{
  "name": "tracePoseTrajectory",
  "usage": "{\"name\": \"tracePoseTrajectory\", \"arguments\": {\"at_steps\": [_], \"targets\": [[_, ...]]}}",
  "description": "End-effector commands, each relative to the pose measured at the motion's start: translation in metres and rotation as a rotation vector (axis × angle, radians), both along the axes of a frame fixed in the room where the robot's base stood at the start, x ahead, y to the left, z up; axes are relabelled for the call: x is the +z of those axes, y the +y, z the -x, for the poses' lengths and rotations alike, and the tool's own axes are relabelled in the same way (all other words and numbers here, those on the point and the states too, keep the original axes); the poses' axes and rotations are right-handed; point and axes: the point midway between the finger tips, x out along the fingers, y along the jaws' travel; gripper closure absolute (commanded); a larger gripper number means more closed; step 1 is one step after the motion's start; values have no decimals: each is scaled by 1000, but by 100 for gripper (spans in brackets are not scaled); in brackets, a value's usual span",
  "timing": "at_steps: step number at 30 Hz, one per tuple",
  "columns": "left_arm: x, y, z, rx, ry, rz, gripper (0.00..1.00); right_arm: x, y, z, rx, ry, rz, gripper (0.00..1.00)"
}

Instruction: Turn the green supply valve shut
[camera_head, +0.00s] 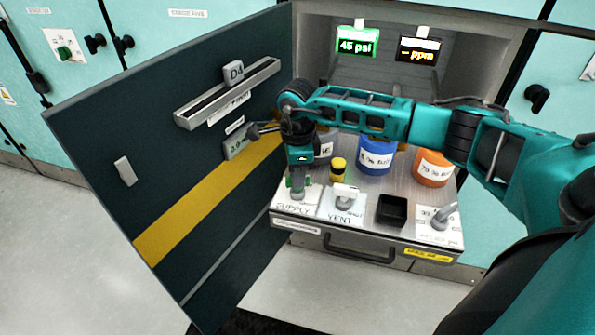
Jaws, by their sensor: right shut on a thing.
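The green supply valve (298,189) stands at the front left corner of the metal worktop, above the label "SUPPLY". My right gripper (299,178) points down over it and is shut on it. The wrist and fingers hide most of the valve, so its handle angle cannot be told. My left gripper is not in view. A green display (357,42) at the back of the cabinet reads "45 psi".
A yellow-topped vial (338,168), a blue jar (376,157) and an orange jar (432,168) stand behind. The open dark door (190,215) rises close on the left.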

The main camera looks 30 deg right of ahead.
Motion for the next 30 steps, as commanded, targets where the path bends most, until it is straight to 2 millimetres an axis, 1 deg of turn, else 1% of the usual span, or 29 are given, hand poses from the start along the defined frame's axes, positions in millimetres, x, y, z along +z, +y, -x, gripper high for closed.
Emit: {"name": "tracePoseTrajectory", "arguments": {"at_steps": [6,15,21,30], "targets": [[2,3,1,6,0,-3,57,2,-1,0,-186,0,1,100],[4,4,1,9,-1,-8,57,1,-1,0,-367,0,2,100],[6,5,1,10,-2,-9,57,1,-1,0,-428,-1,2,100],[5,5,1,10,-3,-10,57,0,-1,0,-453,-1,2,100]]}}
